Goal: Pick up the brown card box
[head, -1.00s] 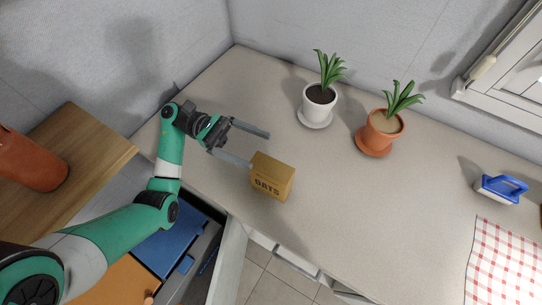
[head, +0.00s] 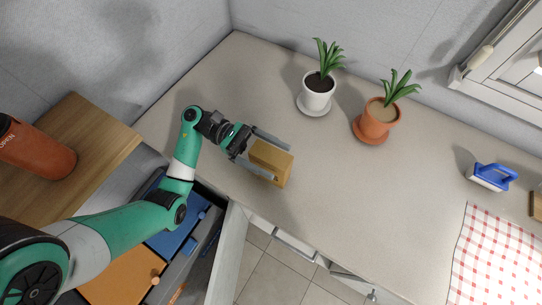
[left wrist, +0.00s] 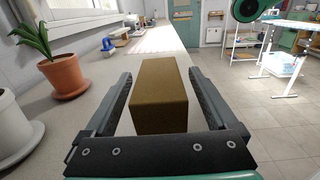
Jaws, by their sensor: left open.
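The brown card box (head: 271,161) stands upright on the countertop near its front edge. My left gripper (head: 274,159) is open, with one finger along the box's far side and the other across its near side. The box's lower part is partly hidden by the gripper. My right gripper is not in view.
A white pot (head: 318,95) and a terracotta pot (head: 378,124), both with plants, stand behind the box. A blue-handled brush (head: 492,178) and a checkered cloth (head: 497,255) lie to the right. An open drawer (head: 190,240) is below the counter at left.

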